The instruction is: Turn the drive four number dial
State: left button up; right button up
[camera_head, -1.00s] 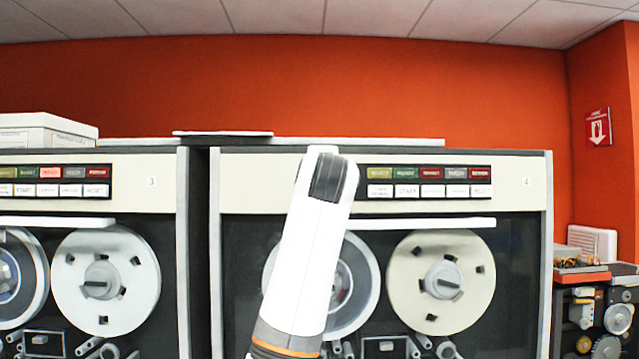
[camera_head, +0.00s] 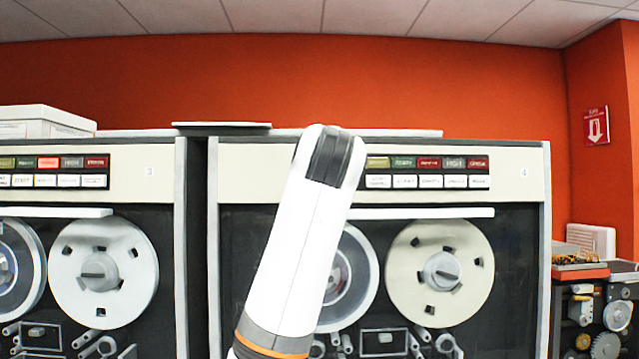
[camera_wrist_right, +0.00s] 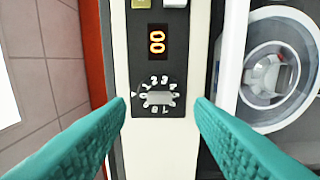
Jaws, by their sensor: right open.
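Drive four (camera_head: 508,172) is the tape cabinet at the centre right of the head view, marked with a small 4. My white right arm stands in front of its left part and hides the dial there. My left gripper is not in view.
Drive three (camera_head: 130,170) stands to the left of drive four. Drive four has a button panel (camera_head: 428,172), a ledge and tape reels (camera_head: 440,272). A cart of machine parts (camera_head: 595,320) stands far right.

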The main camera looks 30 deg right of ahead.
jog(key=b+v, duration=0.2)
jog(key=v, duration=0.5)
dwell(0.3)
